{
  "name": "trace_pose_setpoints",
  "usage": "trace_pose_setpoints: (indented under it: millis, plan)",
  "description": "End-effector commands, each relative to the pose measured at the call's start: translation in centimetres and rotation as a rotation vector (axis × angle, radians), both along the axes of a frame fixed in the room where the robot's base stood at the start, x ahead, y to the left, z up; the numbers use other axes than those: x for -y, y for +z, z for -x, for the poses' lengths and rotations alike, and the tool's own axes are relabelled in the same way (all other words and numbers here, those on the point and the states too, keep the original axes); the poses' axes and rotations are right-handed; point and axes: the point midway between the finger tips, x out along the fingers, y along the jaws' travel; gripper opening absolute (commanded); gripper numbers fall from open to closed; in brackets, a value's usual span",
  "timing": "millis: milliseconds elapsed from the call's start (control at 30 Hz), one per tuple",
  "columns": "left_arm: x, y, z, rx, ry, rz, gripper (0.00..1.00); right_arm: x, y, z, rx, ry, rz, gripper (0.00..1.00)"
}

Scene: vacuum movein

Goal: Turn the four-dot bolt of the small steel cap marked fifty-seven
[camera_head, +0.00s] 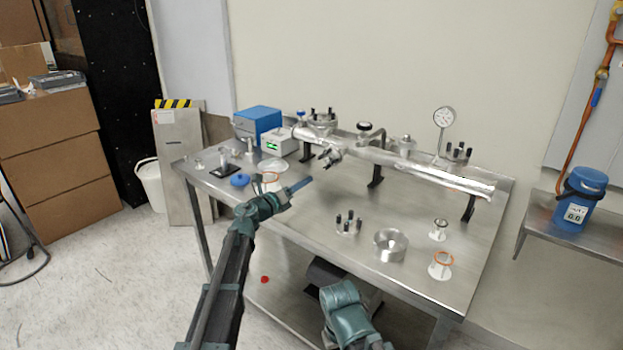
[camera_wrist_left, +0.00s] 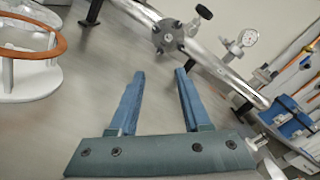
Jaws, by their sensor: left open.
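My left gripper (camera_head: 304,183) is open and empty over the left part of the steel table, pointing at the tube. In the left wrist view its two blue fingers (camera_wrist_left: 160,72) stand apart with nothing between them. Beyond them is a small steel cap (camera_wrist_left: 168,36) with dark bolts on the side of the steel tube. It also shows in the head view (camera_head: 330,156), just beyond and to the right of the fingertips, not touched. Its marking and bolt dots are too small to read. Of my right arm only a link shows; its gripper is out of view.
The steel tube (camera_head: 420,171) lies along the back of the table (camera_head: 300,228) on black supports. A gauge (camera_head: 443,118) rises behind it. A bolted flange (camera_head: 348,226), a steel ring (camera_head: 390,245) and white stands with orange rings (camera_head: 440,266) stand at the front right.

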Motion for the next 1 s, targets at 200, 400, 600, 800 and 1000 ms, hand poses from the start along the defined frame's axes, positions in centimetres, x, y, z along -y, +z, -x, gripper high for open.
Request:
trace_pose_setpoints:
  millis: [200, 400, 600, 800, 1000]
  plan:
    - [-1.3, 0.0, 1.9, 0.000, 0.000, 0.000, 0.48, 0.0, 0.0, 0.0, 0.000, 0.000, 0.000, 0.50]
    - [-1.5, 0.0, 2.1, 0.000, 0.000, 0.000, 0.48, 0.0, 0.0, 0.0, 0.000, 0.000, 0.000, 0.50]
    - [-1.5, 0.0, 2.0, 0.000, 0.001, 0.001, 0.48, 0.0, 0.0, 0.0, 0.000, 0.000, 0.000, 0.50]
    - [-2.0, 3.3, 2.3, -0.035, 0.125, 0.151, 0.48, 0.0, 2.2, 0.0, 0.000, 0.000, 0.000, 0.50]
    - [-5.1, 7.3, 3.9, -0.189, 0.459, 0.571, 0.48, 0.0, 6.5, 0.0, 0.000, 0.000, 0.000, 0.50]
